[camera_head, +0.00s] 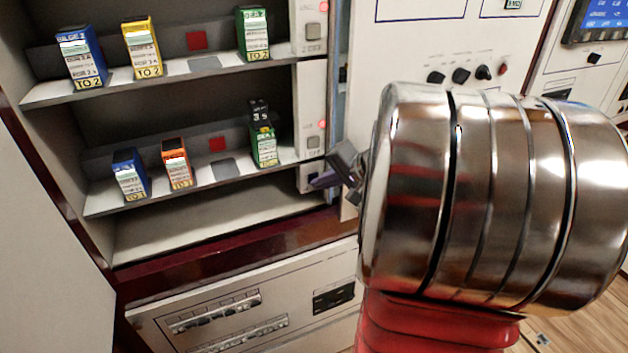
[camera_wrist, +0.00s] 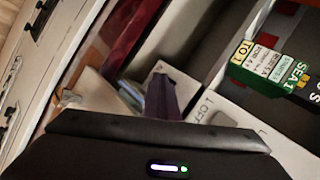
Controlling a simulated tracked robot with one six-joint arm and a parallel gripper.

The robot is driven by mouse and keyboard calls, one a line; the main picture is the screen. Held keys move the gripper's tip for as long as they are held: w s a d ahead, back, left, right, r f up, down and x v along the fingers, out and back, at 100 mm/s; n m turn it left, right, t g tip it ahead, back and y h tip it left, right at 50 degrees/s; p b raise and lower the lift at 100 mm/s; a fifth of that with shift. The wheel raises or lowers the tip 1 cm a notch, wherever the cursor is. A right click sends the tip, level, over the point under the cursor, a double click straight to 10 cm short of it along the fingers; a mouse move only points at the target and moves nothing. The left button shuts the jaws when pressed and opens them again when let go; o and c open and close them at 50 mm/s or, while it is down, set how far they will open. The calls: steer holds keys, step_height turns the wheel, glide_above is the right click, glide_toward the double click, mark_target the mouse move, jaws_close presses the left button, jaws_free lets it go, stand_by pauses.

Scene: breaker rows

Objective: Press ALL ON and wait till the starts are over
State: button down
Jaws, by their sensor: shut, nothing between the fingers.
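The breaker rack shows in the head view with breakers on two shelves. A white panel strip (camera_head: 311,105) runs down its right side with grey buttons and lit red lamps. One grey button (camera_head: 313,142) sits beside the lower shelf, with a lit red lamp (camera_head: 322,124) above it. My gripper (camera_head: 325,182) is shut and empty, at the bottom end of the strip; I cannot tell whether it touches anything. In the wrist view its fingers (camera_wrist: 160,97) are close to a white panel (camera_wrist: 268,132) with a partly hidden label ending in "OFF". The ALL ON label is not readable.
Upper-shelf breakers are blue (camera_head: 82,58), yellow (camera_head: 142,48) and green (camera_head: 253,33). Lower ones are blue (camera_head: 130,174), orange (camera_head: 176,164) and green (camera_head: 264,142), the last with a black piece on top. Knobs (camera_head: 461,75) stand on the cabinet to the right. My arm hides much of the right side.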

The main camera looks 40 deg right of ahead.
steer(key=shift+s, duration=0.15)
steer(key=shift+s+a, duration=0.25)
steer(key=shift+s, duration=0.4)
steer(key=shift+s, duration=0.1)
steer(key=s, duration=0.2)
steer(key=s+a, duration=0.1)
steer(key=s, duration=0.1)
steer(key=shift+s+a, duration=0.2)
steer(key=shift+s, duration=0.1)
stand_by(0.9)
